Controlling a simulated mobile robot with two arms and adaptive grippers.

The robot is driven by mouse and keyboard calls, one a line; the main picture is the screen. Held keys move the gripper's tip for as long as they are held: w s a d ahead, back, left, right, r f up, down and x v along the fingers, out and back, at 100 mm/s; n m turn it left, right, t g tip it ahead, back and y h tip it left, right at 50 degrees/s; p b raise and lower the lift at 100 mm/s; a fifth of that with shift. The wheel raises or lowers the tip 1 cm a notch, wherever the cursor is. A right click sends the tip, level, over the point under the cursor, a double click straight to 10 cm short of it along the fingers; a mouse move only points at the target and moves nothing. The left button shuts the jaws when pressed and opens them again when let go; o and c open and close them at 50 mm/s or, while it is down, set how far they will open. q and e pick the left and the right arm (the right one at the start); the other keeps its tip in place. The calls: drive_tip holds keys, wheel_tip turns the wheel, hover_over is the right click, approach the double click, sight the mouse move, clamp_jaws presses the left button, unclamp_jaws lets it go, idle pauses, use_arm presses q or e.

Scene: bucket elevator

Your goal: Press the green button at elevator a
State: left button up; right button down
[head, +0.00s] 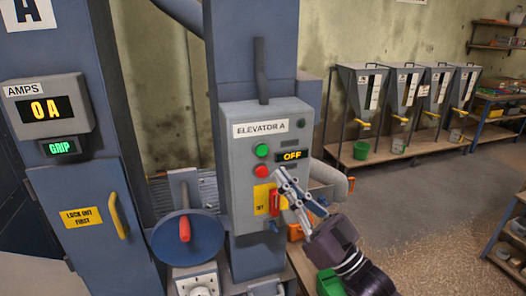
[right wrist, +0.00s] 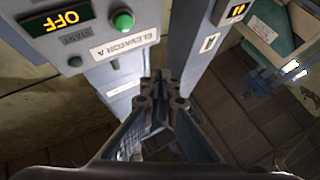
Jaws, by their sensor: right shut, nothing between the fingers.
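The green button (head: 261,150) is on the grey control box (head: 240,180) labelled ELEVATOR A, above a red button (head: 261,171). The box's display (head: 292,155) reads OFF. My right gripper (head: 281,178) is shut and empty, in front of the box, to the right of and below the green button in the head view. In the right wrist view the green button (right wrist: 122,20) is at the top, above and left of my shut fingertips (right wrist: 168,80), apart from them. My left gripper is not in view.
A grey panel (head: 45,104) reads 0 A, above a cabinet door with a yellow handle (head: 118,215). A blue wheel (head: 200,238) with a red grip stands left of the box. A red lever (head: 274,203) is below the buttons. Hoppers (head: 362,85) line the back wall.

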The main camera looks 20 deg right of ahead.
drive_tip(key=b, duration=0.2)
approach(259, 146)
wheel_tip(259, 146, up, 4)
drive_tip(key=w+a, duration=0.1)
drive_tip(key=a, duration=0.2)
drive_tip(key=shift+w, duration=0.75)
drive_tip(key=shift+w, duration=0.15)
idle(0.4)
drive_tip(key=shift+w, duration=0.25)
drive_tip(key=shift+w, duration=0.5)
idle(0.7)
idle(0.3)
drive_tip(key=shift+s, duration=0.9)
